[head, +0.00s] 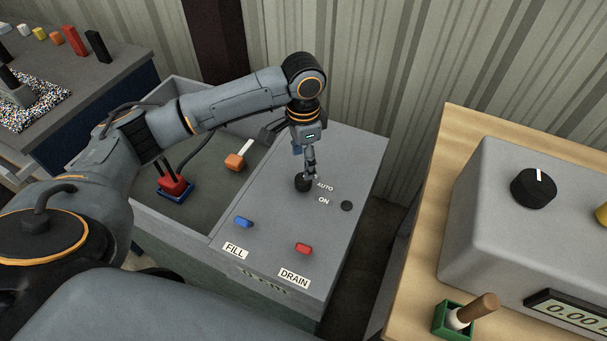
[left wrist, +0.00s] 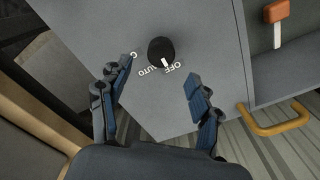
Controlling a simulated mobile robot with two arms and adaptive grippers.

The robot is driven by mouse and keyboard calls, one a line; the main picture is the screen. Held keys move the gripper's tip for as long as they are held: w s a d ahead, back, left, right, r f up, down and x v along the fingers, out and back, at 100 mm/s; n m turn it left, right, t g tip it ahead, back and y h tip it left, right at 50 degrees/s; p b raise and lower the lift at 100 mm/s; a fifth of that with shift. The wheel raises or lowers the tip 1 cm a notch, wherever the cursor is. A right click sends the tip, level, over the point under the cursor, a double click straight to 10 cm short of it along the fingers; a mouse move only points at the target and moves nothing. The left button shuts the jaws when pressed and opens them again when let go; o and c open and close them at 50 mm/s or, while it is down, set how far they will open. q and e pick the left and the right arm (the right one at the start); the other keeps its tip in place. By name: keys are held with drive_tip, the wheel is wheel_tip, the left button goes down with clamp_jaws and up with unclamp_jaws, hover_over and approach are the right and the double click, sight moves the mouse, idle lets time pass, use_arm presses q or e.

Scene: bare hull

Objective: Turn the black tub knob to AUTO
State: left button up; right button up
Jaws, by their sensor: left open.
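The black tub knob (head: 303,184) sits on the grey tub's control top, beside the AUTO and ON labels. In the left wrist view the knob (left wrist: 160,49) shows its white pointer aimed between the OFF and AUTO labels. My left gripper (head: 310,173) is above the knob in the head view and partly covers it. In the left wrist view its two fingers (left wrist: 158,80) are spread apart with nothing between them, and the knob appears just beyond the tips. I cannot tell whether a finger touches it. My right gripper is not in view.
A wooden bench (head: 427,225) with a grey device stands right.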

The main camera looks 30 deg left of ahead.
sight(303, 179)
use_arm(q)
wheel_tip(303, 179, down, 6)
drive_tip(key=shift+w+f, duration=0.15)
drive_tip(key=shift+f, duration=0.65)
drive_tip(key=shift+c, duration=0.9)
drive_tip(key=c, duration=1)
drive_tip(key=shift+o, duration=0.2)
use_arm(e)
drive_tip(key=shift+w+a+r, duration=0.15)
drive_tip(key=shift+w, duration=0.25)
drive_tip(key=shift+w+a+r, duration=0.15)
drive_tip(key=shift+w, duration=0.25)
